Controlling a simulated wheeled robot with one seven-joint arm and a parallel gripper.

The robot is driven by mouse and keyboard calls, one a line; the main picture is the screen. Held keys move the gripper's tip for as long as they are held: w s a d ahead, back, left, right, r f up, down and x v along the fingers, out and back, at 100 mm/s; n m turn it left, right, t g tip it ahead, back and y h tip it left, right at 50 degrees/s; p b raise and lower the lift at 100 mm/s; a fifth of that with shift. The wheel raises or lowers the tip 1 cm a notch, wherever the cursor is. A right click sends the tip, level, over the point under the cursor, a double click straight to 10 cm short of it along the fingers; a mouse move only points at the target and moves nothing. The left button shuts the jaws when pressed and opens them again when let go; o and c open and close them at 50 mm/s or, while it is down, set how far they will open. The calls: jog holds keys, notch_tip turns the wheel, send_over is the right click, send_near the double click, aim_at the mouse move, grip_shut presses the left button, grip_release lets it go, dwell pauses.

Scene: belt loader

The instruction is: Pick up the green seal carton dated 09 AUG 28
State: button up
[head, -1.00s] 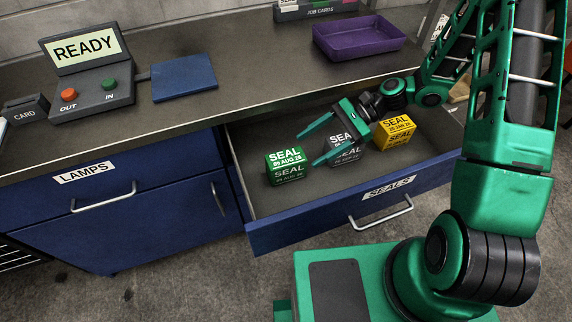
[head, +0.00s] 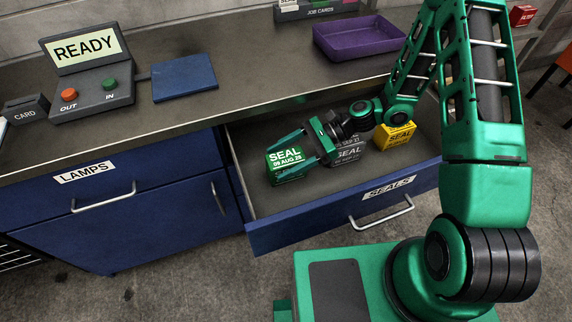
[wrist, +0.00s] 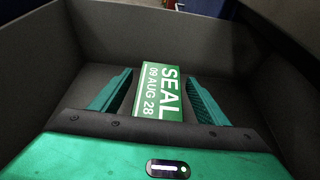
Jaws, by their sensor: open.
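The green seal carton (head: 286,160), printed SEAL 09 AUG 28, sits in the left part of the open seals drawer (head: 345,211). In the wrist view the carton (wrist: 159,92) lies between the two green fingers, with a gap to the finger on each side. My gripper (head: 296,154) is open and its fingers reach around the carton from the right. A grey seal carton (head: 348,152) is just right of my gripper, partly hidden by it. A yellow seal carton (head: 394,137) stands further right, partly behind my arm.
The worktop edge (head: 180,130) overhangs the drawer's back. On the worktop are a READY terminal (head: 90,95), a blue pad (head: 184,78) and a purple tray (head: 358,42).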

jog(key=shift+x, duration=1.4)
jog(key=shift+c, duration=0.6)
jog(key=c, duration=1.1)
